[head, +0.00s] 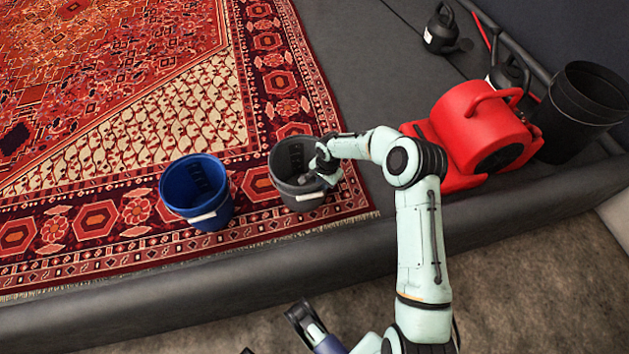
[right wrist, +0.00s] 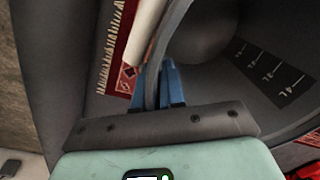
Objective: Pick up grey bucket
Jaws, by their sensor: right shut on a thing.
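The grey bucket (head: 295,192) stands upright on the patterned rug, near its front fringe, just right of a blue bucket. My right gripper (head: 324,172) reaches in from the right at the bucket's rim. In the right wrist view, the blue fingertips (right wrist: 165,88) are shut on the bucket's thin wall, one on each side of it. That view also shows the grey bucket's inside (right wrist: 225,50) with a dark measuring scale, and a pale handle grip by the rim.
The blue bucket (head: 197,192) stands close on the left. A red blower (head: 478,125), a black bin (head: 580,110) and black jugs (head: 440,30) are at the right. A dark padded pit edge (head: 170,298) runs along the front.

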